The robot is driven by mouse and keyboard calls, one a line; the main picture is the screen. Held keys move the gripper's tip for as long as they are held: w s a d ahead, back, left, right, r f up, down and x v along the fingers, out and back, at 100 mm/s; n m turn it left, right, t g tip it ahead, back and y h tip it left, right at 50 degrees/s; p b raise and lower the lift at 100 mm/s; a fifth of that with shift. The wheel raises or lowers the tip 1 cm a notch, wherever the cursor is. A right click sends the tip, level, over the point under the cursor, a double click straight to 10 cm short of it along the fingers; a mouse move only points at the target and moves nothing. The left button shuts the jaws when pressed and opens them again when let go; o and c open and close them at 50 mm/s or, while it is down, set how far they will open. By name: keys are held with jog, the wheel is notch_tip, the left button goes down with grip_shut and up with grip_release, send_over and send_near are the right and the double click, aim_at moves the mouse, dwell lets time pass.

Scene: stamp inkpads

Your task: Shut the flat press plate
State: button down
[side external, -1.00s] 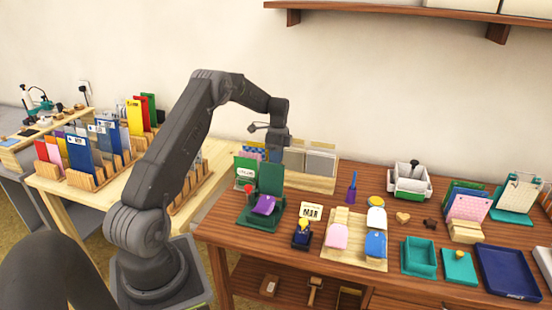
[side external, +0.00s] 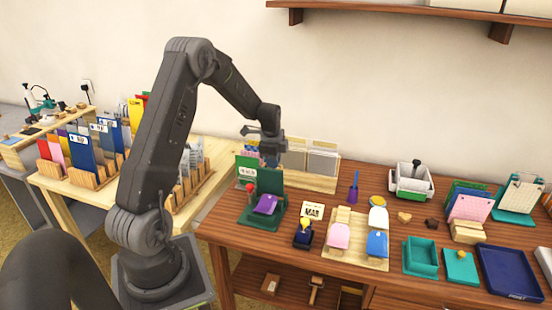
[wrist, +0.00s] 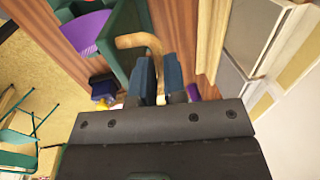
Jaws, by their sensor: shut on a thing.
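The flat press (side external: 262,215) is green and stands at the left end of the brown table. Its green plate (side external: 270,180) stands upright behind a purple pad (side external: 265,204). In the wrist view the purple pad (wrist: 85,32) is at the upper left and the green plate (wrist: 128,28) beside it. My gripper (side external: 269,162) is at the plate's top, pointing down. In the wrist view its blue-grey fingers (wrist: 159,72) are shut on a curved tan handle (wrist: 138,41). The handle's far end reaches the green plate; the joint is unclear.
A dark blue stamp (side external: 303,233) stands right of the press. A rack of cards (side external: 312,165) stands behind it, near my gripper. A wooden board with pads (side external: 345,238) and a purple brush (side external: 353,188) are further right.

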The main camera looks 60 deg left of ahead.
aim_at(270, 180)
jog(key=shift+t+y, duration=0.8)
jog(key=s+d, duration=0.3)
jog(key=shift+s+d+f, duration=0.15)
jog(key=shift+s+d, duration=0.2)
jog(key=shift+s, duration=0.05)
jog(key=s+d+f, duration=0.4)
jog(key=shift+s+d, duration=0.1)
jog(key=shift+d, duration=0.05)
jog(key=shift+s+d+f, duration=0.35)
jog(key=shift+f, duration=0.15)
jog(key=c, duration=1.2)
grip_release()
jog(key=shift+a, duration=0.1)
jog(key=shift+o, duration=0.2)
jog(key=shift+r, duration=0.1)
jog(key=v, duration=1.3)
jog(key=shift+r, duration=0.35)
jog(key=s+d+r+n+t+h, duration=0.1)
jog(key=s+d+r+n, duration=0.1)
jog(key=d, duration=0.4)
jog(key=s+d+r+n+t+h, duration=0.1)
jog(key=s+d+r+n, duration=0.2)
jog(key=d+r, duration=0.3)
jog(key=s+d+r+n, duration=0.2)
jog(key=d+r+n, duration=0.2)
jog(key=d, duration=0.4)
jog(key=shift+s+d+t+h, duration=0.2)
jog(key=shift+s+t+h, duration=0.2)
